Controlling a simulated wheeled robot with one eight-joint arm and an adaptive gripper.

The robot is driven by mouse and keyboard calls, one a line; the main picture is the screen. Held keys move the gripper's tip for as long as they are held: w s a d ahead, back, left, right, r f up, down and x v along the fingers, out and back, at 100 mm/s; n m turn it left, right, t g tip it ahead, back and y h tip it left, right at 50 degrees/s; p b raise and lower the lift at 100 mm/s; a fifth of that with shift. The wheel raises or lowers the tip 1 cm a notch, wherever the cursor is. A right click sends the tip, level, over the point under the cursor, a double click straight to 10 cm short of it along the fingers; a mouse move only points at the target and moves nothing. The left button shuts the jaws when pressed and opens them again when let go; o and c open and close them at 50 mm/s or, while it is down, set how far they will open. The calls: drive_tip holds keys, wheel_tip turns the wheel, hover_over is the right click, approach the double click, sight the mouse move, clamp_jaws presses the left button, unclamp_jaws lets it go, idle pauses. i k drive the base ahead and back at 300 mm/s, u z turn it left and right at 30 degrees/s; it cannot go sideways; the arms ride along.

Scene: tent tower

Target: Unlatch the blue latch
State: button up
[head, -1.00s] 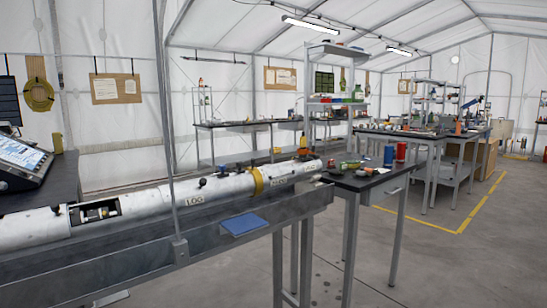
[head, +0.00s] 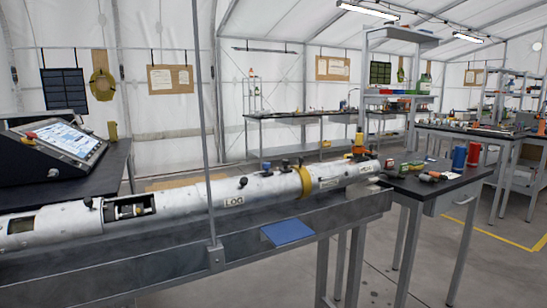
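A long white and grey tube (head: 190,200) lies along a metal bench, marked "LOG" and ringed by a yellow band (head: 305,181). Several small dark knobs or latches stick up from it, one of them a dark knob (head: 243,182) right of the "LOG" label. An open window (head: 130,208) in the tube shows parts inside. My gripper is not in view.
A flat blue panel (head: 287,231) juts from the bench front (head: 130,282). A grey upright pole (head: 207,130) stands before the tube. A tilted console (head: 62,143) is at left. A black table (head: 440,188) with red and blue cans is at right. Floor is clear at lower right.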

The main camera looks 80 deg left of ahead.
sight(266, 165)
drive_tip(key=u, duration=0.05)
drive_tip(key=k, duration=1.1)
drive_tip(key=u, duration=2)
drive_tip(key=i, duration=1)
drive_tip(key=z, duration=0.05)
